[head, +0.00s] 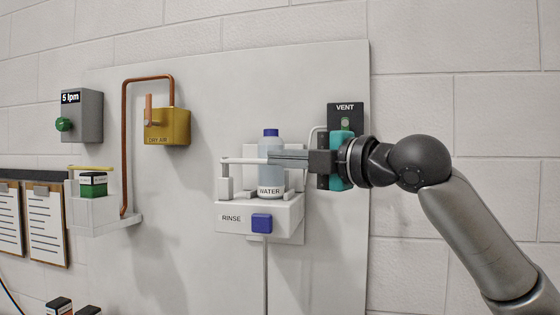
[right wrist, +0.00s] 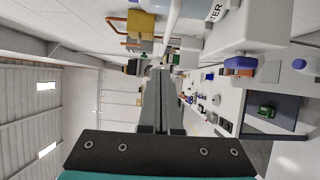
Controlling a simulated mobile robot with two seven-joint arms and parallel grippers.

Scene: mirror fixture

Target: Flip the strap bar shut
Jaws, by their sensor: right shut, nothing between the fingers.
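The white RINSE holder (head: 285,218) is fixed to the wall panel and carries an upright WATER bottle (head: 271,178) with a blue cap. A thin pale strap bar (head: 243,161) runs level from the left post to the front of the bottle. My right gripper (head: 271,157) reaches in from the right, with its shut, empty fingers across the bottle just below the cap. Its tips meet or overlap the bar's right end in the picture; I cannot tell whether they touch. The right wrist view shows the closed fingers (right wrist: 160,78) and the bottle (right wrist: 196,8). My left gripper is out of view.
A blue button (head: 262,223) is on the holder's front. A dark VENT plate (head: 346,113) is behind my right gripper. To the left are a copper pipe (head: 126,150), a yellow DRY AIR box (head: 167,127) and a small shelf with a green box (head: 93,188).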

